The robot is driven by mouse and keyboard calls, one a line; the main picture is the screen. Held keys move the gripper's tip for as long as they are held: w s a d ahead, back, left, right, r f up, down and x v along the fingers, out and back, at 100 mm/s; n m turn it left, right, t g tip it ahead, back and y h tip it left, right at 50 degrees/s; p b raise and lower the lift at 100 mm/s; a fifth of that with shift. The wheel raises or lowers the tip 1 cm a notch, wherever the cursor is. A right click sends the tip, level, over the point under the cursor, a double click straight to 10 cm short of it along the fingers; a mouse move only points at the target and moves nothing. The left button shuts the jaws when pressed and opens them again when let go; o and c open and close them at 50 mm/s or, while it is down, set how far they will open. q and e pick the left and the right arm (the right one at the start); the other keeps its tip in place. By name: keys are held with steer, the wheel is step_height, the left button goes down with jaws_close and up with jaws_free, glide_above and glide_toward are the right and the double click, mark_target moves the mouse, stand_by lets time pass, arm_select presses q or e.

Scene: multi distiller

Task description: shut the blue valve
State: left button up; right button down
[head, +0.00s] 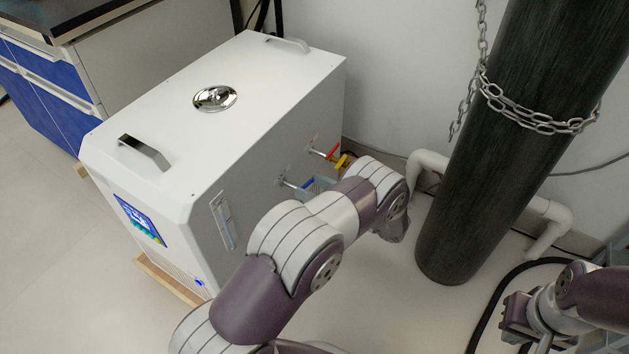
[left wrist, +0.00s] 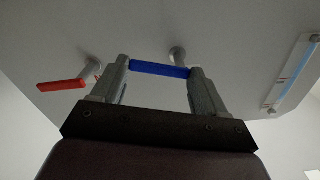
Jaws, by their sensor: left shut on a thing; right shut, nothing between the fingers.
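The blue valve (head: 307,183) is a small blue lever on a metal pipe at the side of the white distiller (head: 272,130). In the left wrist view its blue handle (left wrist: 158,69) spans the gap between my left fingertips, which touch its two ends. My left gripper (head: 320,186) is shut on this handle; my own arm hides part of it in the head view. A red-handled valve (left wrist: 62,86) sits to the left in the wrist view, apart from the fingers. My right gripper (head: 517,318) is shut and empty at the lower right.
A dark cylinder (head: 505,140) with a chain (head: 530,122) stands right of the distiller. White pipes (head: 550,222) run behind it along the wall. A yellow handle (head: 341,161) is close to the red one. A black hose (head: 490,300) lies on the floor.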

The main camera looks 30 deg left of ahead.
arm_select(q)
steer(key=m, duration=0.1)
steer(key=m+p, duration=0.1)
steer(key=shift+s+f+m, duration=0.15)
steer(key=shift+f+m, duration=0.05)
steer(key=shift+m, duration=0.2)
steer(key=shift+s+f+m+p, duration=0.35)
steer(key=shift+m+p, duration=0.2)
steer(key=shift+m, duration=1.4)
steer(key=shift+s+f+m+p, duration=0.2)
steer(key=shift+s+m+p, duration=0.3)
steer(key=shift+m, duration=1.4)
steer(key=shift+s+f+m+p, duration=0.25)
steer(key=shift+m+p, duration=0.4)
steer(key=shift+m, duration=1.3)
steer(key=o, duration=1.1)
steer(key=shift+c, duration=0.2)
